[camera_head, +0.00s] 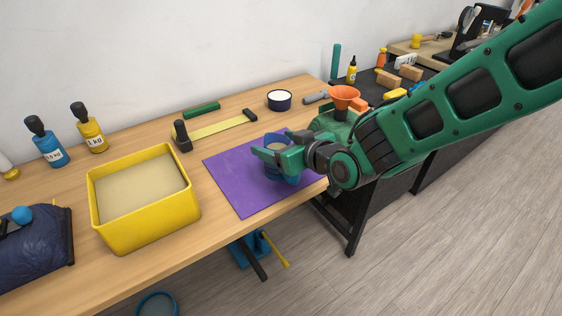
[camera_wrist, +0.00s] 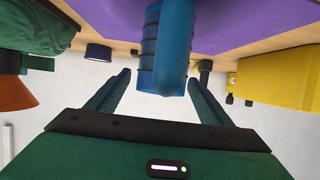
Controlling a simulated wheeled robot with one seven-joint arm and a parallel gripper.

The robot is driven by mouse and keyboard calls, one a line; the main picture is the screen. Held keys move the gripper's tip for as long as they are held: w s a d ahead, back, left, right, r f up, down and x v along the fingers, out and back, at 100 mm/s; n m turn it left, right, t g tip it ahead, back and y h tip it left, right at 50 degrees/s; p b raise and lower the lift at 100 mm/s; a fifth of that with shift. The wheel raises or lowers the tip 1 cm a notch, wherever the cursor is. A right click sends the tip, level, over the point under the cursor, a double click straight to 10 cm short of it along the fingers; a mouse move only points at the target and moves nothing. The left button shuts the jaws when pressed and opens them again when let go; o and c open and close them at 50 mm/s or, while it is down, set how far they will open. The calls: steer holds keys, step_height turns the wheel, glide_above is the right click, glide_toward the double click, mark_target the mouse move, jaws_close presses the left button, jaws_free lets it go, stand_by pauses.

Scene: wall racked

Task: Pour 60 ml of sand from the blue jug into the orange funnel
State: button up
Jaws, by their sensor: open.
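The blue jug (camera_head: 283,177) stands upright on the purple mat (camera_head: 235,183), partly hidden behind my gripper. My gripper (camera_head: 270,149) is open at the jug. In the wrist view the jug (camera_wrist: 174,28) appears inverted, with its near side reaching between the spread fingers (camera_wrist: 160,82); gaps show on both sides. I cannot tell how much sand the jug holds. The orange funnel (camera_head: 344,92) sits upright at the right end of the bench, behind my arm, on a green thing. It also shows at the left of the wrist view (camera_wrist: 14,93).
A yellow bin (camera_head: 150,222) of sand stands left of the mat. A dark bowl (camera_head: 279,101) with white contents is behind the mat. A yellow ruler-like bar (camera_head: 222,127), blue and yellow bottles (camera_head: 90,130) and a dark bag (camera_head: 35,250) also lie on the bench.

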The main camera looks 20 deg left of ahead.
steer(key=shift+x, duration=1.4)
steer(key=c, duration=1.3)
steer(key=shift+r, duration=0.1)
step_height(320, 180, up, 5)
steer(key=shift+f, duration=0.2)
steer(key=s+d+r, duration=0.1)
steer(key=s+r, duration=0.1)
steer(key=s, duration=0.1)
steer(key=s+d+r, duration=0.1)
steer(key=s+r, duration=0.1)
steer(key=s, duration=0.2)
steer(key=s+d+r, duration=0.2)
steer(key=s, duration=0.2)
steer(key=shift+r, duration=0.2)
